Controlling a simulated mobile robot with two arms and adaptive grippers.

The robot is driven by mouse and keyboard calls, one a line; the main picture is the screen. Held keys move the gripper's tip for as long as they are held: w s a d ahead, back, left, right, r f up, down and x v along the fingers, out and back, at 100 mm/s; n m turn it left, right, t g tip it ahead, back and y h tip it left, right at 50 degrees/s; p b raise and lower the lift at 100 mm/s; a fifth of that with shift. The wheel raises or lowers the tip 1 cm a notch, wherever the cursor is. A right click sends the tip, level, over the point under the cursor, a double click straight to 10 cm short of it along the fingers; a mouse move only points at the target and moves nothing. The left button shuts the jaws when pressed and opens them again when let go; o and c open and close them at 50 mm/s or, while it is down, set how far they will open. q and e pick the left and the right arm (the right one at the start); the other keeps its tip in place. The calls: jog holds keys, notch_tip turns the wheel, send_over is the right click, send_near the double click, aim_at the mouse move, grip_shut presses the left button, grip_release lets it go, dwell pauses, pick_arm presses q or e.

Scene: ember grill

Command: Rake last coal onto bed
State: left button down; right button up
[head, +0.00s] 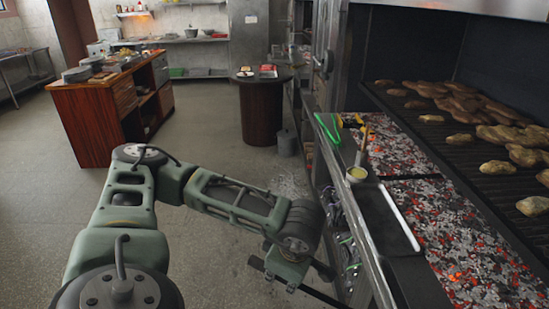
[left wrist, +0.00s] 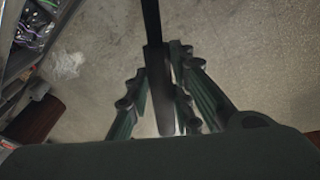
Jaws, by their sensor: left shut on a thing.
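My left gripper (head: 312,278) hangs low over the floor, left of the grill's front edge. It is shut on a dark straight rod (left wrist: 152,35), which looks like the rake's handle. In the left wrist view the rod runs from the top edge down between the fingers (left wrist: 162,105). The rod's head is not in view. The coal bed (head: 455,255) of grey and glowing red coals lies in the grill at the right. I cannot pick out one single last coal. My right gripper is not in view.
A grate (head: 462,145) with several browned pieces of food stands over the far side. A small bowl (head: 356,174) with a brush, a green-handled tool (head: 326,128) and a pale bar (head: 399,217) lie along the ledge. A round table (head: 262,100) and wooden counter (head: 105,98) stand behind.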

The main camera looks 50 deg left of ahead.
pick_arm(q)
jog(key=shift+w+d+f, duration=0.25)
jog(key=shift+w+d, duration=0.15)
jog(key=shift+w, duration=0.15)
jog(key=shift+w+d+f, duration=0.25)
jog(key=shift+w+d, duration=0.15)
jog(key=shift+w, duration=0.1)
jog(key=w+d+p, duration=0.1)
jog(key=w+d, duration=0.8)
jog(key=w, duration=0.3)
jog(key=shift+s+a+r+p, duration=0.65)
jog(key=shift+s+r, duration=0.1)
jog(key=shift+s, duration=0.2)
jog(key=shift+s+a+r+p, duration=0.55)
jog(key=shift+s+a+r, duration=0.15)
jog(key=shift+s, duration=0.25)
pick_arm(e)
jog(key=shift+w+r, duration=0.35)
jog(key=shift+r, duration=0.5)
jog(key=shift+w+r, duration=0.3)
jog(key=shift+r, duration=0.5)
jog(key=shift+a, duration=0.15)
